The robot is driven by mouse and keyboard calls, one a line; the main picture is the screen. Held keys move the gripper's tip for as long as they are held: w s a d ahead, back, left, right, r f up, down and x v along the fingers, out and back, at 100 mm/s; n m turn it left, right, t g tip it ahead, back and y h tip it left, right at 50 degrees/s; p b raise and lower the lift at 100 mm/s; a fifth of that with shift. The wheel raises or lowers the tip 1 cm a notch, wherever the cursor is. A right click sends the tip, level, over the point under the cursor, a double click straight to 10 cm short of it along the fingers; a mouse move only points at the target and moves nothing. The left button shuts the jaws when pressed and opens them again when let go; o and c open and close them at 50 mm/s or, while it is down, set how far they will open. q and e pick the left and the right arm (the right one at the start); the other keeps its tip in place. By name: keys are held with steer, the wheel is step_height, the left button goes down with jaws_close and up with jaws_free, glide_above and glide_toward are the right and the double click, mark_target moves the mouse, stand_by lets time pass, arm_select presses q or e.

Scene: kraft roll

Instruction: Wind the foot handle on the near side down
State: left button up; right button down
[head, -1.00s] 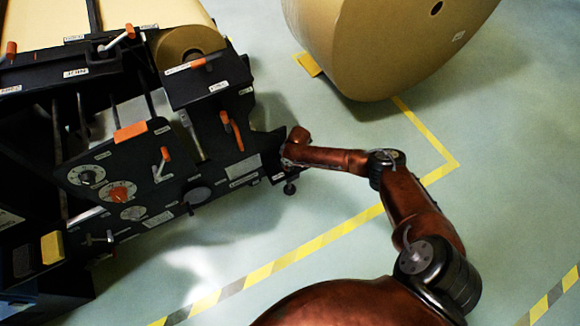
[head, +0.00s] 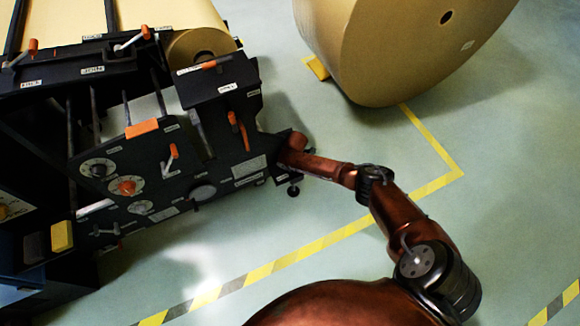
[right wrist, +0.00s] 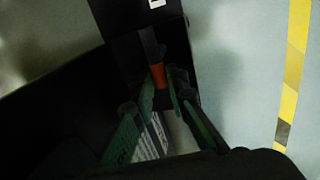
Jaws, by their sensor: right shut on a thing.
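The near-side foot handle shows in the right wrist view as a small orange-red grip (right wrist: 158,76). My right gripper (right wrist: 161,86) is shut on it, one dark green finger on each side. In the head view my right arm reaches to the right end of the black machine (head: 248,166); its gripper and the handle are hidden there. A black foot (head: 294,190) shows under that corner, close to the floor. How far it is wound down cannot be told. My left gripper is in neither view.
The machine's panel carries dials, an upright orange lever (head: 238,128) and other levers. A large kraft roll (head: 385,50) stands at the back right beside a yellow chock (head: 317,68). Yellow tape (head: 330,238) marks the open floor.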

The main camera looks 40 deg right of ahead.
steer(key=shift+w+a+r, duration=0.1)
steer(key=shift+w, duration=0.05)
steer(key=c, duration=1.9)
jaws_free()
step_height(320, 180, up, 12)
steer(key=s, duration=0.2)
steer(key=shift+s+a+f, duration=0.2)
steer(key=shift+s, duration=0.05)
steer(key=shift+a+f, duration=0.1)
